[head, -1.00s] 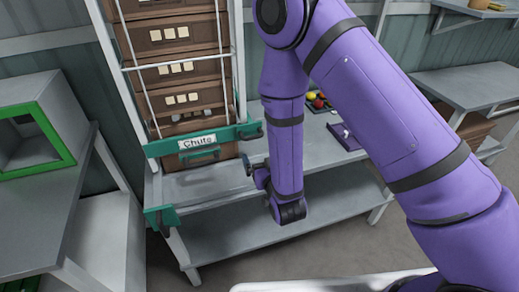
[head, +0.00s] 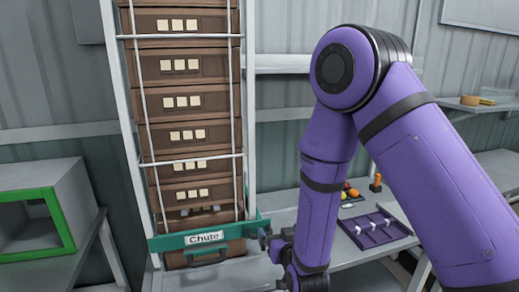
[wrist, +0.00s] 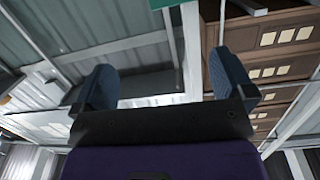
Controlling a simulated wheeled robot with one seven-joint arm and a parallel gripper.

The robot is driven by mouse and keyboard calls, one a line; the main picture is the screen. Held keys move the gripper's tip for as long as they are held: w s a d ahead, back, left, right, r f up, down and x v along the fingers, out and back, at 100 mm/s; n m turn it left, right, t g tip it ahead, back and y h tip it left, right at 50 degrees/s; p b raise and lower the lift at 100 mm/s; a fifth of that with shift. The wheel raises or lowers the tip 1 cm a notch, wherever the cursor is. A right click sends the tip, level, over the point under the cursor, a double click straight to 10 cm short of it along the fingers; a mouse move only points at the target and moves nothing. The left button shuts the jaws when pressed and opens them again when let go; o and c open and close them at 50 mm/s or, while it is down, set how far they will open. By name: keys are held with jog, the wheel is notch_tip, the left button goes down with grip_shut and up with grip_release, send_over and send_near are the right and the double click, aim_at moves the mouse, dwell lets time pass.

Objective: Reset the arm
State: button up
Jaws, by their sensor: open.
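My gripper shows in the wrist view (wrist: 160,85), with its two dark blue-grey fingers spread well apart and nothing between them. In the head view my purple arm bends down at the right of the chute, and its lower end is near the bench by the chute's green bar; the fingers are not clearly seen there. The chute (head: 205,238), labelled on its green bar, holds a tall stack of brown crates (head: 182,103).
A grey box with a green-framed opening (head: 38,222) stands on the left bench. Right of my arm are a purple tray (head: 374,231) with white items, some red and yellow produce (head: 350,191), and an orange-handled thing (head: 376,182). A wall shelf (head: 480,104) is at the far right.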

jog(key=s+d+r+m+g+h, duration=0.1)
jog(key=s+d+r+g, duration=0.15)
jog(key=d+r, duration=0.5)
jog(key=s+d+r+g, duration=0.1)
jog(key=d+r+g, duration=0.25)
jog(key=r, duration=0.75)
jog(key=s+d+r+g+h, duration=0.1)
jog(key=s+d+r, duration=0.2)
jog(key=s, duration=0.5)
jog(key=s+d+r+g+h, duration=0.1)
jog(key=s+d+r+g, duration=0.1)
jog(key=s+d, duration=0.4)
jog(key=s+d+r+m+g+h, duration=0.1)
jog(key=s+d+r, duration=0.3)
jog(key=s, duration=0.6)
jog(key=shift+s+d+r+g, duration=0.3)
jog(key=shift+s+r, duration=0.05)
jog(key=shift+r, duration=0.05)
jog(key=shift+a, duration=0.1)
